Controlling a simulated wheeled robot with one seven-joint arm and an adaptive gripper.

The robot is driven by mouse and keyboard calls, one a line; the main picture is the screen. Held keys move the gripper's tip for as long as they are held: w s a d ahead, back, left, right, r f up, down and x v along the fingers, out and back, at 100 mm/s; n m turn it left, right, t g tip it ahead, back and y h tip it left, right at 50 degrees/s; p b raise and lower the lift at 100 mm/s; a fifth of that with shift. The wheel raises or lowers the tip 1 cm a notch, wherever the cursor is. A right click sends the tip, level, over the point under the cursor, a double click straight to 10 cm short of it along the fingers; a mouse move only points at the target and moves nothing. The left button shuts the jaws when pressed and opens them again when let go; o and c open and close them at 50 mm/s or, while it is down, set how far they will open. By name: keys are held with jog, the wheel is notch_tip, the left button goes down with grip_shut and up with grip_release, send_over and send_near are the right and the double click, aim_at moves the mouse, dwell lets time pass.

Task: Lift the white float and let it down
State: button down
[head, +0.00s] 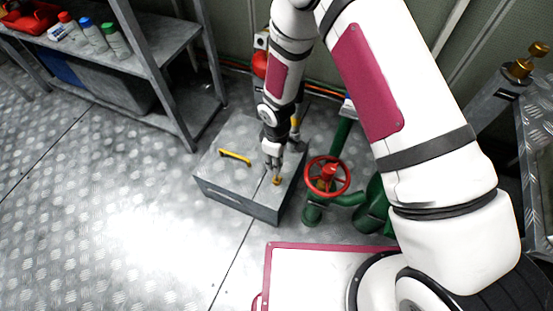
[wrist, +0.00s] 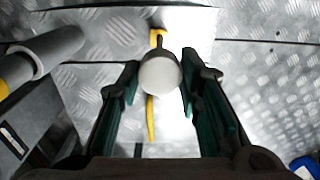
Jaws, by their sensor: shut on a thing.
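The white float (wrist: 160,73) is a round ball between my gripper's two dark green fingers in the wrist view. My gripper (wrist: 158,80) is shut on it. A short thin stem shows at the ball's far edge. In the head view my gripper (head: 274,170) points down over the right part of the grey box (head: 235,200). I cannot make out the float clearly there, and the fingers hide part of that spot. A small orange-yellow piece (head: 277,181) shows just under the fingertips. I cannot tell how high the float is above the box.
The box has a yellow handle (head: 235,157). A red handwheel (head: 327,176) on green pipes stands close to the right of my gripper. A metal shelf (head: 150,50) with bottles stands at the left. The floor at the front left is clear.

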jog(key=c, duration=1.2)
grip_release()
jog(key=shift+o, duration=0.2)
jog(key=shift+r, duration=0.1)
notch_tip(320, 180, up, 12)
